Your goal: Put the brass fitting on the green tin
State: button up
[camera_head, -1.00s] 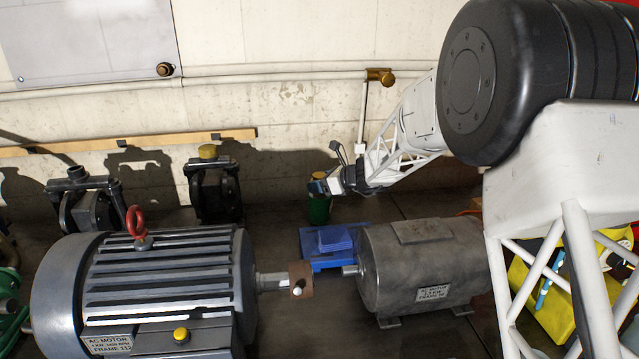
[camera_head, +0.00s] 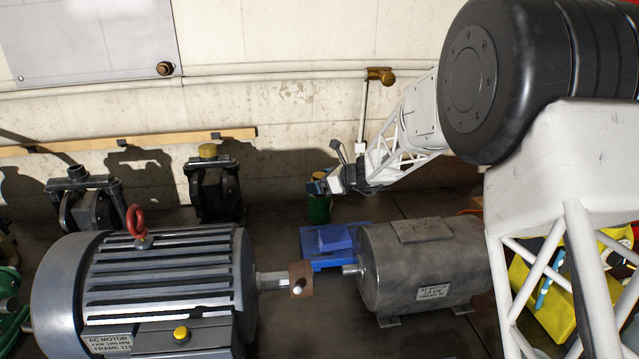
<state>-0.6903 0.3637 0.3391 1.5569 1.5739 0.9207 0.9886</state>
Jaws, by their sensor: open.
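The green tin (camera_head: 319,210) stands upright on the floor near the back wall, beyond the blue stand. A small brass-coloured piece (camera_head: 319,175), which looks like the brass fitting, shows at the top of the tin. It seems to rest there, but the gripper partly hides it and the contact is unclear. My gripper (camera_head: 317,187) is at the tin's top, reaching in from the right, with its fingers around or just beside the brass piece. The jaws are open, though the fingers are small in this view.
A large grey motor (camera_head: 165,285) stands front left and a smaller one (camera_head: 425,265) front right. A blue stand (camera_head: 328,240) lies between them and the tin. A black pump (camera_head: 212,190) with a brass cap is left of the tin. A wall pipe runs behind.

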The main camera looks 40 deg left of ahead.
jog(key=v, duration=1.2)
dwell(0.8)
jog(key=s+d+r+n+t+h, duration=0.1)
jog(key=s+d+r+n+h, duration=0.2)
jog(key=d, duration=0.9)
jog(key=s+d+r+n+h, duration=0.1)
jog(key=s+d+r+n, duration=0.2)
jog(key=s+d, duration=0.55)
jog(key=s+d+r+n+t+h, duration=0.1)
jog(key=s+d+r+n+h, duration=0.15)
jog(key=d, duration=1.15)
jog(key=s+d+f+n+t+h, duration=0.2)
jog(key=s+d+n+h, duration=0.5)
jog(key=s+d, duration=1.7)
jog(key=d+f, duration=0.1)
jog(key=d, duration=0.2)
jog(key=shift+d+t, duration=0.3)
jog(key=shift+d, duration=0.1)
